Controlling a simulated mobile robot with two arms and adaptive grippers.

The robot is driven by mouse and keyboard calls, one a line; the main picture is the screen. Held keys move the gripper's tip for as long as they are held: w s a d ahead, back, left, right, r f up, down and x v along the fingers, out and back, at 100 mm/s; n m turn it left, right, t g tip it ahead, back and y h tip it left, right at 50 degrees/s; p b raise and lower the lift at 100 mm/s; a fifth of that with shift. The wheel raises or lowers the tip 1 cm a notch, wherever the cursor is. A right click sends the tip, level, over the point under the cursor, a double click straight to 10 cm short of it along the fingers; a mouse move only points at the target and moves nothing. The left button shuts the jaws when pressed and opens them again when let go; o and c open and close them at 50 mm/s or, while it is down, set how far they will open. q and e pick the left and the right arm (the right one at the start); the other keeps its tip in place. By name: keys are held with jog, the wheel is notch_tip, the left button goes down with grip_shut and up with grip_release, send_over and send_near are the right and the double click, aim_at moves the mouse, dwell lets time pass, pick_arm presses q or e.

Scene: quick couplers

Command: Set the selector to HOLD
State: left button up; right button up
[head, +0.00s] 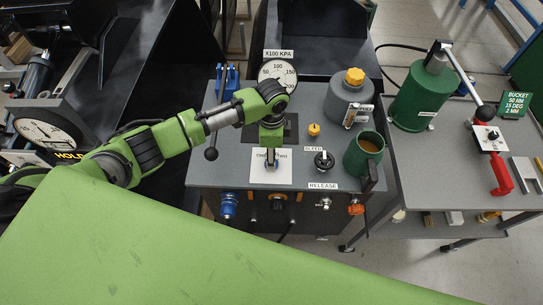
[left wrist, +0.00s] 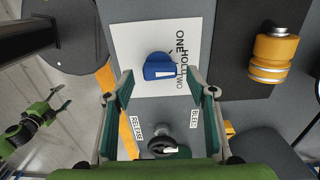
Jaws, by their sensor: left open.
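The selector is a blue knob (left wrist: 158,66) on a white plate (left wrist: 128,35) lettered ONE, HOLD and TWO. A white mark shows on the knob's face on the lettered side; I cannot tell for sure which word it lines up with. My left gripper (left wrist: 159,77) is open, with its two green fingers on either side of the knob.
On the grey bench (head: 222,165) stand a pressure gauge (head: 277,73), a black bleed knob (head: 324,160), a green mug (head: 364,155) and a grey bottle with yellow cap (head: 350,95). A green pump bottle (head: 422,98) and red-handled tool (head: 500,175) sit on the right table.

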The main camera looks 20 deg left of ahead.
pick_arm(q)
notch_tip(320, 180, up, 10)
dwell(0.3)
dwell(0.4)
